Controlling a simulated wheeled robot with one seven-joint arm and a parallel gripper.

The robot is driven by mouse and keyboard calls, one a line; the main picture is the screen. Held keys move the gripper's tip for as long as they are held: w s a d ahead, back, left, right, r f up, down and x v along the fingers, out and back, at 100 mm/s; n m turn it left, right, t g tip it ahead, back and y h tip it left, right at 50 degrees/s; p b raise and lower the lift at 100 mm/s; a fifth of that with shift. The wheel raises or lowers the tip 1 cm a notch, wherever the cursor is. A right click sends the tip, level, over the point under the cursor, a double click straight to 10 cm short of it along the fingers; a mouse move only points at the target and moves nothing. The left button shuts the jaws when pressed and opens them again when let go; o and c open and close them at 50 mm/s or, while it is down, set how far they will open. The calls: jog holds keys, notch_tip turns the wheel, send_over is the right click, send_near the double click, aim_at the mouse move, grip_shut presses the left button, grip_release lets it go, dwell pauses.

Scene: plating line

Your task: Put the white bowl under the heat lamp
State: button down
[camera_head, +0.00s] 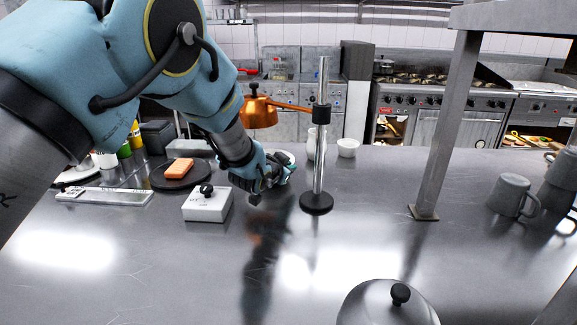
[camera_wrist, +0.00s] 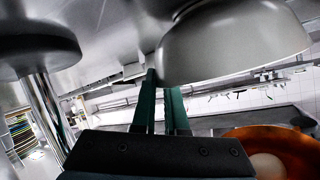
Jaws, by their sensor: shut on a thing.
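The white bowl (camera_head: 286,156) shows only in part behind my gripper (camera_head: 268,180) in the head view. In the wrist view, which is upside down, the bowl (camera_wrist: 235,45) looks large and upright. My gripper's green fingers (camera_wrist: 160,100) are shut on its edge. The heat lamp has a copper shade (camera_head: 258,112) on an arm from a metal post with a round black base (camera_head: 316,203). The gripper and bowl are lower than the shade, between it and the post in the head view. The wrist view shows the shade (camera_wrist: 285,150) with its bulb and the black base (camera_wrist: 35,52).
A white box with a black knob (camera_head: 207,204) stands left of my gripper. An orange block (camera_head: 179,168) lies on a dark round board. Grey mugs (camera_head: 512,195), a shelf post and a domed lid (camera_head: 388,305) are nearby.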

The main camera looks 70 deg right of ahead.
jog(key=c, duration=0.9)
grip_release()
jog(key=shift+c, duration=0.2)
jog(key=b+v, duration=0.3)
jog(key=v, duration=0.9)
jog(key=shift+a, duration=0.1)
